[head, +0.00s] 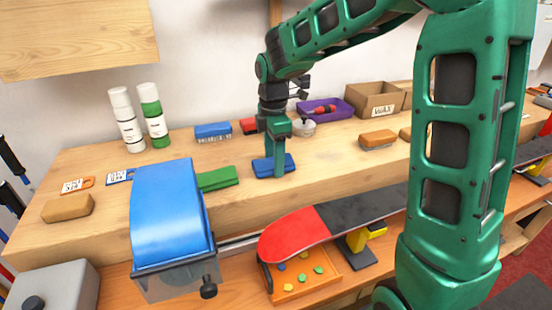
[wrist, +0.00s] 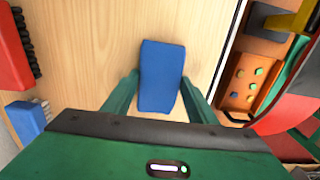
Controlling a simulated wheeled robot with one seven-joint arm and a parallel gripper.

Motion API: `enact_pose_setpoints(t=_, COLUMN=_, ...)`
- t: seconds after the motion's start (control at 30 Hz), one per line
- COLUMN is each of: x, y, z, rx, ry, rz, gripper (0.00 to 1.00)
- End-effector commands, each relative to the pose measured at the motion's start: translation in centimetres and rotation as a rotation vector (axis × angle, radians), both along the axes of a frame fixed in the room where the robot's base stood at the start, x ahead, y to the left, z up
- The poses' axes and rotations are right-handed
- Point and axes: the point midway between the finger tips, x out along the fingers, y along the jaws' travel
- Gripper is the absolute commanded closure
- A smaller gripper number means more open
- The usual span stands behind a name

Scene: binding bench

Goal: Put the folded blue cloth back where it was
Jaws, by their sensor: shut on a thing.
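The folded blue cloth (head: 264,167) is on the raised wooden shelf, to the right of a folded green cloth (head: 218,178). My gripper (head: 279,170) points down at the blue cloth in the head view. In the wrist view the blue cloth (wrist: 161,76) lies between the two green fingers of my gripper (wrist: 160,98), which are shut on it. The cloth looks level and at or very near the shelf surface; I cannot tell if it touches the wood.
A blue brush (head: 213,132) and a red brush (head: 249,126) stand behind the cloth. A red and black board (head: 300,232) and an orange tray (head: 318,281) lie below the shelf's front edge.

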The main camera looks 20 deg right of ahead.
Motion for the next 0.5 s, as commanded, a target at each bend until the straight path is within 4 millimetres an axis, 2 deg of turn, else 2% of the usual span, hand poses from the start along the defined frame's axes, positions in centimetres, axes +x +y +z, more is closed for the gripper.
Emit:
enact_pose_setpoints(t=0.07, x=0.0, y=-0.03, z=-0.15, rx=0.0, ry=0.001, rz=0.0, gripper=0.77)
enact_pose_setpoints(t=0.1, x=0.0, y=-0.04, z=-0.18, rx=0.0, ry=0.001, rz=-0.001, gripper=0.43)
enact_pose_setpoints(t=0.17, x=0.0, y=-0.06, z=-0.16, rx=0.0, ry=0.0, rz=-0.001, gripper=0.29)
enact_pose_setpoints(t=0.5, x=0.02, y=-0.1, z=0.07, rx=0.0, ry=-0.001, rz=-0.002, gripper=0.29)
